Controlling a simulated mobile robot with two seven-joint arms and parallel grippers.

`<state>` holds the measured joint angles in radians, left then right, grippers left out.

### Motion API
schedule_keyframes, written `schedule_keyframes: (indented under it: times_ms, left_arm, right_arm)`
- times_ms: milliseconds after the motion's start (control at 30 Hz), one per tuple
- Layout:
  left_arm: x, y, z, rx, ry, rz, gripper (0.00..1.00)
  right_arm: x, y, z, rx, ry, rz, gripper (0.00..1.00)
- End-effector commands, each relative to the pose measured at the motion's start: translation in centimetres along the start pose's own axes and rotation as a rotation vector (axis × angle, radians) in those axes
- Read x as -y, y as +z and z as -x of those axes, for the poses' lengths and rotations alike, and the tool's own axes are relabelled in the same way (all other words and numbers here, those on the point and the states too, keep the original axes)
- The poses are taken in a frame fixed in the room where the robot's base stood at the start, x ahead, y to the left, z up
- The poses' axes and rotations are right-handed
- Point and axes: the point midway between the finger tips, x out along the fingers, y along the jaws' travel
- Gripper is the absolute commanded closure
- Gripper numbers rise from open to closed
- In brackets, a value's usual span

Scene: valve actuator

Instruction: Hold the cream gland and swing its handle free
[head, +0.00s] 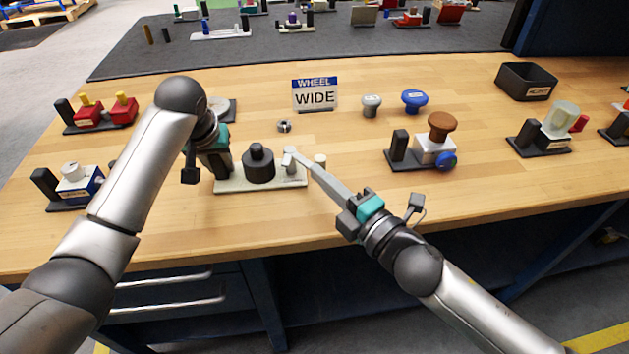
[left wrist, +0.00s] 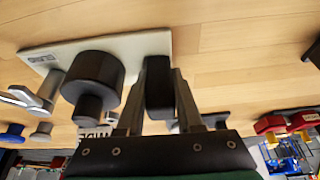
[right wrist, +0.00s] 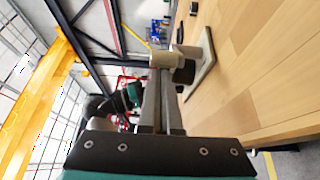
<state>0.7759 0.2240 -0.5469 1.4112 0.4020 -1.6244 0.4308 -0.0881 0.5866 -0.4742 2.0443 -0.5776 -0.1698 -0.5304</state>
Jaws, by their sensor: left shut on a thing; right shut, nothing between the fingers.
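The cream gland is a cream plate (head: 262,186) with a thick black stepped cylinder (head: 258,165) in the middle and a black upright block at its left end. My left gripper (head: 221,163) is shut on that block (left wrist: 158,88), one finger on each side. A short cream post (head: 289,164) stands right of the cylinder, with a pale knob (head: 320,161) farther right.
A WHEEL WIDE sign (head: 315,95), a small metal ring (head: 284,126), a grey knob (head: 371,106) and a blue wheel (head: 414,101) stand behind. A white unit with a brown knob (head: 441,125) is to the right. Open wood lies in front.

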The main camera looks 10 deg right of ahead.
Motion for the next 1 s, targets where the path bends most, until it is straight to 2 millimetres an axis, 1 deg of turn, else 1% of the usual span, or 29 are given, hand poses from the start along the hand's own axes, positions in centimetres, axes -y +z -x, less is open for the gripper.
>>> schedule_keyframes:
  times_ms: [33, 267, 367, 467, 567, 600, 1000]
  left_arm:
    - [-0.2, 0.6, -0.5, 0.016, 0.004, -0.007, 1.0]
    - [-0.2, 0.6, -0.4, 0.016, 0.003, -0.009, 1.0]
    - [-0.2, 0.6, -0.4, 0.016, 0.003, -0.009, 1.0]
    - [-0.1, 0.6, -0.4, 0.016, 0.003, -0.008, 1.0]
    - [-0.1, 0.6, -0.5, 0.016, 0.003, -0.007, 1.0]
    - [-0.1, 0.6, -0.5, 0.016, 0.003, -0.007, 1.0]
    - [-0.1, 0.6, -0.5, 0.016, 0.002, -0.004, 1.0]
  right_arm:
    - [0.0, 0.3, 0.0, 0.007, -0.001, 0.002, 1.0]
    - [0.0, 0.2, 0.0, 0.01, -0.001, 0.003, 1.0]
    - [0.0, -0.3, 0.2, 0.008, -0.001, 0.001, 1.0]
    - [0.0, -1.6, 0.8, 0.006, -0.001, -0.001, 1.0]
    - [0.0, -3.7, 1.6, 0.002, 0.0, -0.005, 1.0]
    - [0.1, -3.8, 2.1, 0.005, -0.002, -0.002, 1.0]
    - [0.1, -2.9, 7.3, 0.003, -0.003, -0.002, 1.0]
